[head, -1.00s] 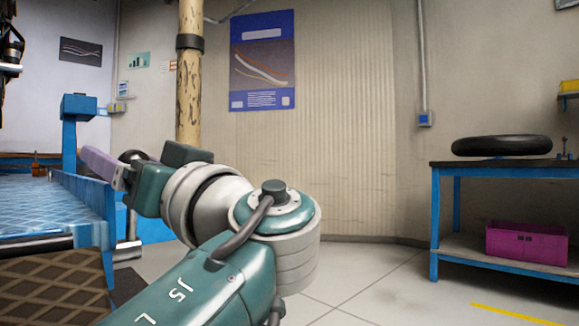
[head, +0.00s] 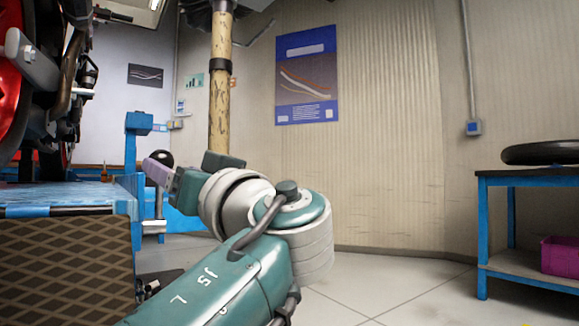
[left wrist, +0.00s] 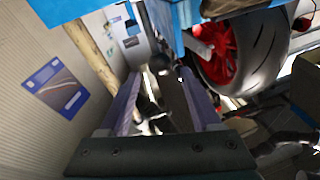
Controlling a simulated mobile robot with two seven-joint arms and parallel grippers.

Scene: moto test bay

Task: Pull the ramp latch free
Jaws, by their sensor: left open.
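A black ball knob (head: 160,158), which looks like the ramp latch handle, stands at the right side of the blue lift table (head: 62,196). My left gripper (head: 153,171) has purple fingers and is open, with its tips close to the knob in the head view. In the left wrist view the two fingers (left wrist: 160,78) are spread, and a dark round knob (left wrist: 160,63) shows between and beyond their tips. Contact cannot be told. My right gripper is not in view.
A motorcycle with a red wheel (head: 10,100) stands on the lift; its wheel (left wrist: 222,52) shows close right in the wrist view. A brown checkered plate (head: 66,270) is at lower left. A blue workbench (head: 530,178) with a tyre stands right. The middle floor is clear.

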